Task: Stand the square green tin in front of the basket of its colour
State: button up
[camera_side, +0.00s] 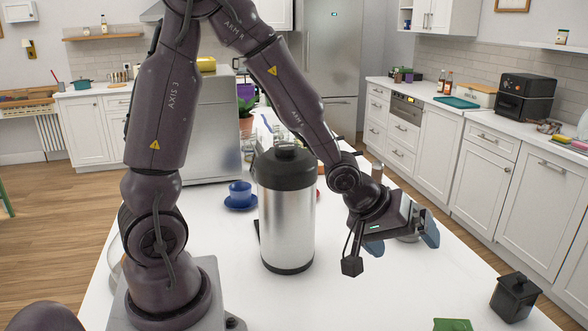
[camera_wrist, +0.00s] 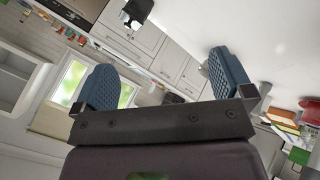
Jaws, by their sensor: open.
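A green object (camera_side: 452,325) shows at the bottom edge of the side view, mostly cut off, so I cannot tell whether it is the square green tin. I cannot make out a basket of that colour in either view. My gripper (camera_side: 428,232) is above the white table, right of the steel flask, with its blue fingers spread. In the wrist view my gripper (camera_wrist: 163,80) is open, with nothing between the fingers. A small green thing (camera_wrist: 299,155) shows at the right of the wrist view, among other coloured things, too small to identify.
A large steel flask (camera_side: 287,215) stands close to my arm. A blue cup (camera_side: 240,190) sits on a saucer left of it. A black lidded canister (camera_side: 515,297) stands near the table's right edge and also shows in the wrist view (camera_wrist: 137,12).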

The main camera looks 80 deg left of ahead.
jog(key=s+a+r+m+g+y, duration=0.1)
jog(key=s+r+m+g, duration=0.1)
jog(key=s+r+m, duration=0.7)
jog(key=s+r, duration=0.5)
jog(key=s, duration=0.4)
jog(key=shift+a, duration=0.4)
